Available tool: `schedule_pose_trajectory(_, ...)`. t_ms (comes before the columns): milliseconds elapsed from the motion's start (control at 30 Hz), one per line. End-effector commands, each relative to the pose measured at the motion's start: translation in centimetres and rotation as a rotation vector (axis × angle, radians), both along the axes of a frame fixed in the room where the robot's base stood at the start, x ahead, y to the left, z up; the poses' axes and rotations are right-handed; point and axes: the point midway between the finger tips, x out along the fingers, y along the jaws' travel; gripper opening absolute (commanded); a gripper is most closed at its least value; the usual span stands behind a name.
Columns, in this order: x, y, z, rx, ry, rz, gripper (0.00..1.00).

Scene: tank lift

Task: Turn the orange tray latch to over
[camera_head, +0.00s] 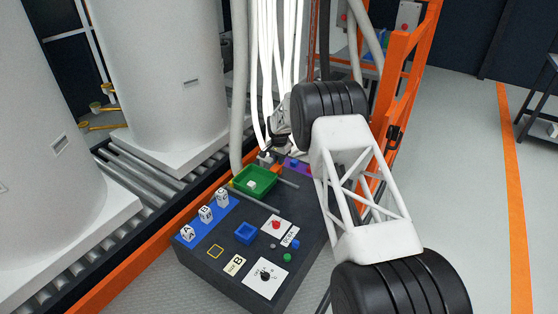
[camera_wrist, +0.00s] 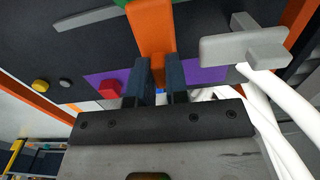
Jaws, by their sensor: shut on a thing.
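The orange tray latch (camera_wrist: 152,28) shows in the wrist view as a bar running up from between my fingertips toward a green edge at the top. My gripper (camera_wrist: 157,68) has its two dark fingers on either side of the lower end of the latch, shut on it. The latch is mostly hidden there by my gripper.
In the wrist view a light grey T-shaped handle (camera_wrist: 230,50) stands close to the right of the latch. A red button (camera_wrist: 110,89) and a purple patch (camera_wrist: 205,74) are near my fingers. White hoses (camera_head: 267,60) hang behind. Lettered cubes (camera_head: 205,213) stand on a blue strip.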

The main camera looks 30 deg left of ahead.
Motion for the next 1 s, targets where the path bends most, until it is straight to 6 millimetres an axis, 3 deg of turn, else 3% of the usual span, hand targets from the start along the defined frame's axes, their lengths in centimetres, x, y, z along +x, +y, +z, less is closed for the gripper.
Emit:
schedule_pose_trajectory(33,0.1,0.0,0.1,0.002,-0.002,-0.001,0.0)
schedule_pose_trajectory(67,0.1,0.0,0.1,0.002,-0.002,-0.001,0.18)
schedule_pose_trajectory(200,0.1,0.0,0.1,0.001,-0.001,0.0,0.39)
schedule_pose_trajectory(667,0.0,0.0,0.6,0.001,-0.001,0.001,0.4)
schedule_pose_trajectory(1000,0.1,0.0,4.3,0.002,-0.002,0.001,0.4)
